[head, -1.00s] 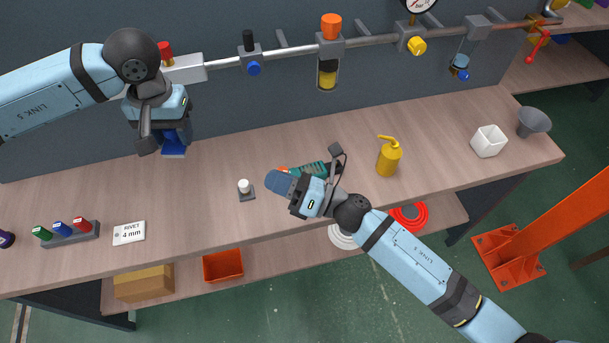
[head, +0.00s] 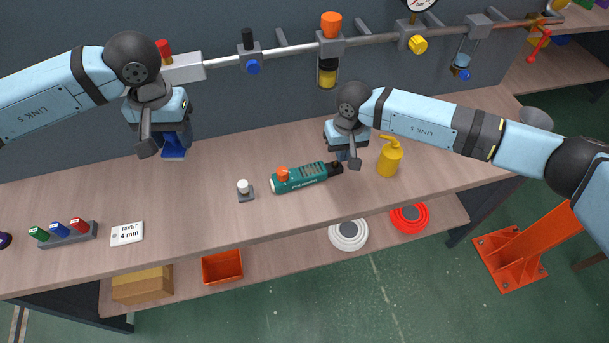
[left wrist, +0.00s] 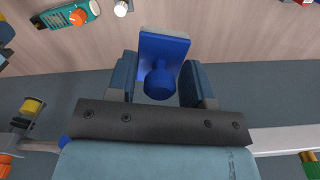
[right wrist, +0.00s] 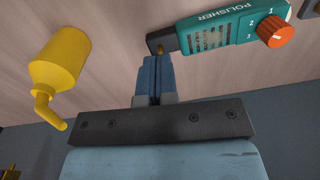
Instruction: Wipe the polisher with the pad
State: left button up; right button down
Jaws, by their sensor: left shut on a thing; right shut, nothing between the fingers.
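The polisher (head: 305,177) is a teal tool with an orange knob. It lies on the bench near the middle, and its label shows in the right wrist view (right wrist: 222,30). The pad (left wrist: 162,50) is a blue block with a round blue grip and a pale face. My left gripper (left wrist: 158,82) is shut on the pad's grip and holds it above the bench, left of the polisher; the pad also shows in the head view (head: 174,146). My right gripper (right wrist: 154,65) is shut and empty, by the polisher's dark right end. In the head view my right gripper (head: 344,157) hides part of the bench.
A yellow bottle (head: 389,157) stands just right of my right gripper. A small holder with a white knob (head: 244,187) is left of the polisher. A pipe (head: 290,48) with fittings runs along the back. The bench front is mostly clear.

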aim_at(178, 148)
pick_arm(q)
jog(key=shift+f+b, duration=0.7)
jog(key=shift+f, duration=0.05)
pick_arm(e)
jog(key=shift+h, duration=0.3)
jog(key=shift+w+d+f, duration=0.15)
jog(key=shift+f, duration=0.65)
jog(key=shift+w+d+f, duration=0.1)
jog(key=shift+d+f, duration=0.1)
jog(key=shift+f, duration=0.55)
jog(key=shift+w+d+f, duration=0.15)
jog(key=shift+f, duration=0.65)
